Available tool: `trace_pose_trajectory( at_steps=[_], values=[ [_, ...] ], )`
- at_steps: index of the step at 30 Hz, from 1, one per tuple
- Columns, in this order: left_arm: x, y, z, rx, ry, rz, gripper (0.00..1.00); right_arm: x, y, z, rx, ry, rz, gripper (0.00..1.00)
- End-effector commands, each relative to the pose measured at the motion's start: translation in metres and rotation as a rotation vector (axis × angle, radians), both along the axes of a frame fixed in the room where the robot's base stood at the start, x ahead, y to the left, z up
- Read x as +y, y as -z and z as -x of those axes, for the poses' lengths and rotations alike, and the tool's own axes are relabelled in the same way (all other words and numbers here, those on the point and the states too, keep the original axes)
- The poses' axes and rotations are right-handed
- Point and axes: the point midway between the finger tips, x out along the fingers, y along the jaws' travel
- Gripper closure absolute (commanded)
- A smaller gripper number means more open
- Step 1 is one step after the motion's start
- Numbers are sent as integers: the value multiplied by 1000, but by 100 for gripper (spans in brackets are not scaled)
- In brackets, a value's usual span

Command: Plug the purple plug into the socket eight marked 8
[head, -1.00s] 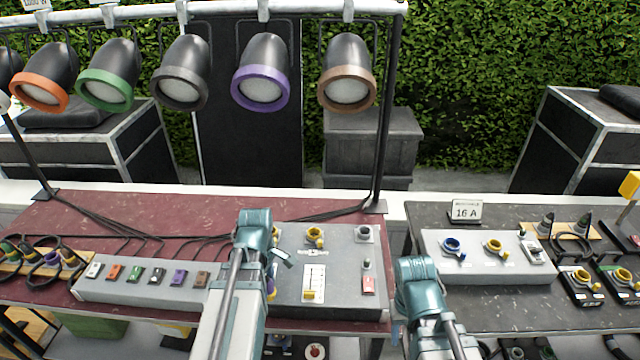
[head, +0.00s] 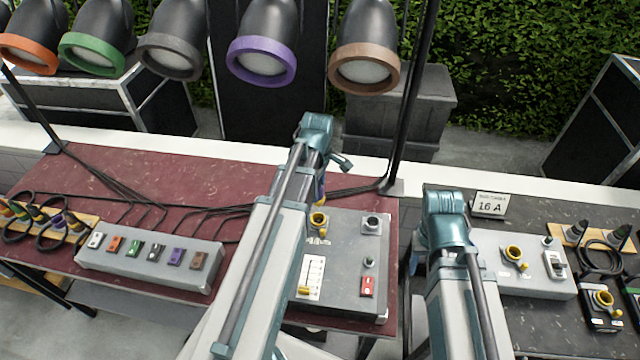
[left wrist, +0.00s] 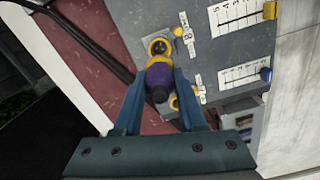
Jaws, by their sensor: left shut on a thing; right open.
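My left gripper (left wrist: 159,82) is shut on the purple plug (left wrist: 158,77), which has a yellow end. In the left wrist view the plug's yellow end overlaps the near rim of a yellow-ringed socket (left wrist: 160,46) with its lid open, beside a label marked 8 (left wrist: 187,34). I cannot tell whether they touch.
The grey box (head: 345,250) has a slider, a red switch (head: 367,286) and another round socket (head: 371,222). A second yellow socket (left wrist: 175,103) is near the plug. Left is a row of coloured switches (head: 150,258). Lamps (head: 262,65) hang behind, with a post (head: 408,100) right.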

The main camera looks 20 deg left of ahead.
Motion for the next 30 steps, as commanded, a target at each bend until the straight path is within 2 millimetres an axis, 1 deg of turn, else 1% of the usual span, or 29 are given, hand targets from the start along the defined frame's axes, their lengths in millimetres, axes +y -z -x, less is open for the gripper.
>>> trace_pose_trajectory(
  at_steps=[8, 18, 21, 25, 30],
  values=[
    [0, 13, 0, 0, 0, 0, 100, 0, 13, 0, 0, -2, 1, 50],
    [0, 42, 0, 0, 0, 0, 100, 0, 42, 0, 0, -9, 2, 50],
    [0, 47, 0, 0, 0, 0, 100, 0, 47, 0, 0, -10, 2, 50],
    [0, 50, 0, 0, 0, 0, 100, 0, 50, 0, 1, -12, 2, 50],
    [0, 50, 0, 0, 0, 0, 100, 0, 50, 0, 1, -12, 2, 50]
  ],
)
